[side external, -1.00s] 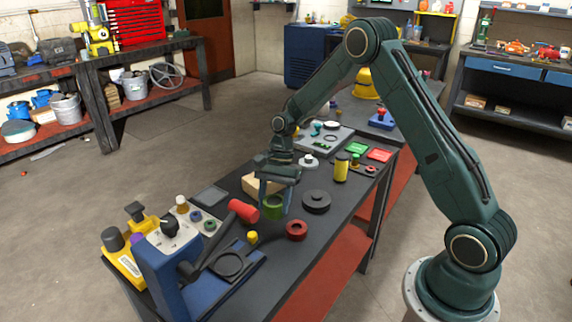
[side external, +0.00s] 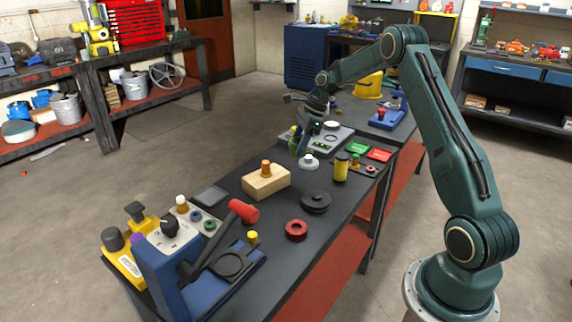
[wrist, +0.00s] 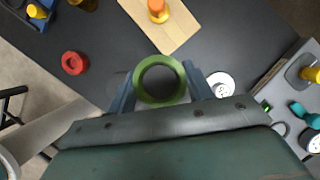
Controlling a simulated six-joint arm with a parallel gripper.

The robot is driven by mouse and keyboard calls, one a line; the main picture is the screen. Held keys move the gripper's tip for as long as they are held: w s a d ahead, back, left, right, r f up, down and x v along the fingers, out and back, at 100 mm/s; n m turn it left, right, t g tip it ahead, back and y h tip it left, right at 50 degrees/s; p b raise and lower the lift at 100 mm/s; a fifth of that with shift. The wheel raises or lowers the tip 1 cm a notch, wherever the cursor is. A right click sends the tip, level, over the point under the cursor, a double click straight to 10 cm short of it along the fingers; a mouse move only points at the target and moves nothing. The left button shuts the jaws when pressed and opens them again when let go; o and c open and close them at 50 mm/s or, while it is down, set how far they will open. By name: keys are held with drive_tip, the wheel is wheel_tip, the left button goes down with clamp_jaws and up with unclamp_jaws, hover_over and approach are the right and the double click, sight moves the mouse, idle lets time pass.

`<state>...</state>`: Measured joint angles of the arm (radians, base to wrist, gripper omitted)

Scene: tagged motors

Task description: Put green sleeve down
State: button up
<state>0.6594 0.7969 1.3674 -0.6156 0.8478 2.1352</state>
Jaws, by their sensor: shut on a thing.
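The green sleeve (wrist: 160,101) is a ring-shaped piece. In the wrist view it sits between the two blue fingers of my gripper (wrist: 160,85), which is shut on it. Dark bench top shows through its open middle. In the side view my gripper (side external: 302,142) is over the far part of the near bench (side external: 275,262), by the grey tray. The sleeve is mostly hidden there, and I cannot tell how high it is above the bench.
A wooden block (side external: 266,182) with an orange peg (side external: 266,168) stands left of my gripper. A white knob piece (side external: 308,162) is close by. Black discs (side external: 316,203), a red ring (side external: 297,230) and a yellow-black cylinder (side external: 341,168) stand nearby. Bench between block and red ring is clear.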

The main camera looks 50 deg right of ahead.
drive_tip(key=s+d+r+m+h, duration=0.1)
drive_tip(key=d+r+m, duration=0.2)
drive_tip(key=d, duration=0.4)
drive_tip(key=s+d+r+m+t+h, duration=0.1)
drive_tip(key=s+d+r+m, duration=0.1)
drive_tip(key=d, duration=0.5)
drive_tip(key=s+d+r+m+h, duration=0.1)
drive_tip(key=s+d+r+m, duration=0.1)
drive_tip(key=d+r+m, duration=0.2)
drive_tip(key=d+m, duration=0.2)
drive_tip(key=d, duration=0.1)
drive_tip(key=shift+d+t+h, duration=0.2)
drive_tip(key=shift+t+h, duration=0.1)
drive_tip(key=shift+h, duration=0.1)
wheel_tip(320, 180, down, 20)
drive_tip(key=shift+r, duration=0.1)
drive_tip(key=shift+f, duration=0.35)
drive_tip(key=o, duration=1.2)
